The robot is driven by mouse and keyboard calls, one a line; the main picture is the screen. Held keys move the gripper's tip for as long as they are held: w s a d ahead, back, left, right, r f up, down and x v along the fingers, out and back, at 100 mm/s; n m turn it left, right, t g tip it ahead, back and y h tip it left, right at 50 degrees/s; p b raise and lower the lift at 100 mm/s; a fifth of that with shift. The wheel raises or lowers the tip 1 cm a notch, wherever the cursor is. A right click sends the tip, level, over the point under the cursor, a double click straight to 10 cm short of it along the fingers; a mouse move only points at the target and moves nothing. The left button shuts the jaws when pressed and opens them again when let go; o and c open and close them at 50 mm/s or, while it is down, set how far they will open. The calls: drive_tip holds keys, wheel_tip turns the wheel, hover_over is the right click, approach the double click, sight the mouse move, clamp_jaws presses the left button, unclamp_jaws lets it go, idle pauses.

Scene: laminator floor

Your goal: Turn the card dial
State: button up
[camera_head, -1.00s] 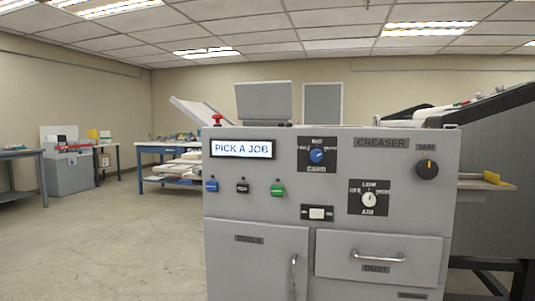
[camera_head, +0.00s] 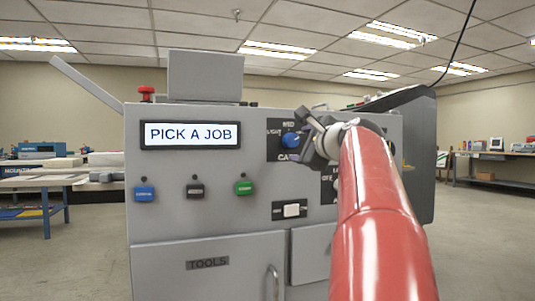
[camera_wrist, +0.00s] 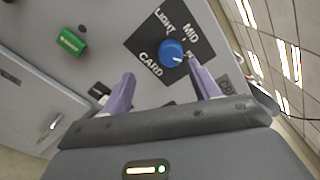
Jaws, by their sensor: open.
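The blue card dial (camera_head: 291,140) sits on a dark plate on the grey machine's front panel. In the wrist view the dial (camera_wrist: 171,54) shows a white pointer mark, with the words LIGHT, MID and CARD around it. My gripper (camera_head: 318,135) is at the panel, just right of the dial in the head view. In the wrist view my gripper (camera_wrist: 163,84) is open, with its two purple fingers spread and the dial ahead, between their lines. The fingers seem apart from the dial. My arm hides part of the panel's right side.
The display (camera_head: 191,134) reads PICK A JOB. Blue, black and green (camera_head: 243,187) buttons stick out below it, and a white rocker switch (camera_head: 291,210) sits lower right. A red knob (camera_head: 146,92) stands on top.

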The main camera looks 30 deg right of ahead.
sight(294, 141)
drive_tip(key=shift+m, duration=0.3)
drive_tip(key=x, duration=0.2)
drive_tip(key=d+p+x, duration=0.1)
drive_tip(key=x, duration=0.2)
drive_tip(key=r+p+x, duration=0.1)
drive_tip(key=x, duration=0.1)
drive_tip(key=shift+w+d, duration=0.1)
drive_tip(key=shift+d, duration=0.15)
drive_tip(key=c, duration=1)
drive_tip(key=shift+o, duration=0.2)
